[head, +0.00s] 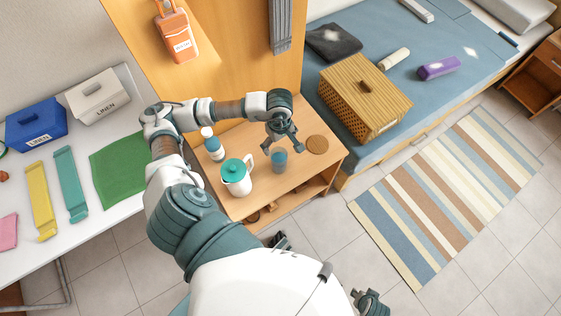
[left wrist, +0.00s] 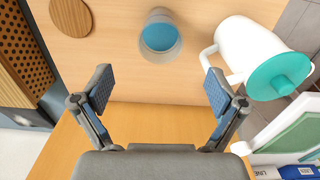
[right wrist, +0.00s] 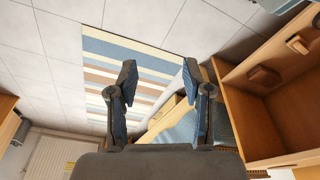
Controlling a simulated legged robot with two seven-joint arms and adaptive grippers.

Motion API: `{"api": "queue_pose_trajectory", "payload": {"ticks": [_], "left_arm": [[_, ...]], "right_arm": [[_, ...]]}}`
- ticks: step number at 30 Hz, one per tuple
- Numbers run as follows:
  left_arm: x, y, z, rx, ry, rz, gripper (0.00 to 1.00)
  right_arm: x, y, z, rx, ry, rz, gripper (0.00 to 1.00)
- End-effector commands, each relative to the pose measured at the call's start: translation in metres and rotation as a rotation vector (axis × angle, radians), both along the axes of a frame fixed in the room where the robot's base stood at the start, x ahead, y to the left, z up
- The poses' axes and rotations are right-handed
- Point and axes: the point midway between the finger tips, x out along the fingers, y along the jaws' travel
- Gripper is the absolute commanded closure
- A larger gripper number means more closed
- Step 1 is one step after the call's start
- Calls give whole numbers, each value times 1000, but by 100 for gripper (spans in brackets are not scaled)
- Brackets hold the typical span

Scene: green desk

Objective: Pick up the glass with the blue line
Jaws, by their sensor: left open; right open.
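A small glass (head: 279,161), bluish in colour, stands upright on the wooden bedside table (head: 262,198). In the left wrist view the glass (left wrist: 160,36) shows a blue inside; I cannot make out a separate blue line. My left gripper (head: 285,143) is open and empty, above the table and close behind the glass in the head view. In the left wrist view the glass lies beyond and between the open fingertips (left wrist: 159,86), apart from them. My right gripper (right wrist: 160,78) is open and empty, low over the floor, away from the table.
A white jug with a teal lid (head: 236,176) stands just left of the glass, with a white-and-blue bottle (head: 212,146) behind it. A round coaster (head: 317,144) lies to the right. A wicker basket (head: 365,97) sits on the bed. A tall wooden panel (head: 240,60) rises behind the table.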

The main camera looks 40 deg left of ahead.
Motion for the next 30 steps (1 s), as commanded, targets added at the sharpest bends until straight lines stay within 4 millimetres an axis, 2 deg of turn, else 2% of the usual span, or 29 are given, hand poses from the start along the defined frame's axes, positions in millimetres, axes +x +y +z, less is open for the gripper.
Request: {"api": "queue_pose_trajectory", "payload": {"ticks": [1, 6, 14, 22, 29, 30], "left_arm": [[-2, 0, -15, -1, 8, 1, 4], [-1, 0, -44, -3, 4, 1, 4], [0, 0, -61, -2, 3, 1, 4], [0, 1, -101, -3, 4, 1, 4], [1, 3, -106, -3, 0, 1, 4], [1, 3, -106, -3, 0, 1, 6]], "right_arm": [[0, 1, 3, 1, -2, -1, 50], [-1, 0, 13, 1, -3, -2, 50], [-1, -1, 19, 1, -4, -2, 50], [-2, 0, 32, 1, -6, -3, 50], [-1, 0, 38, 2, -14, -4, 50], [-1, 0, 38, 2, -14, -4, 50]]}}
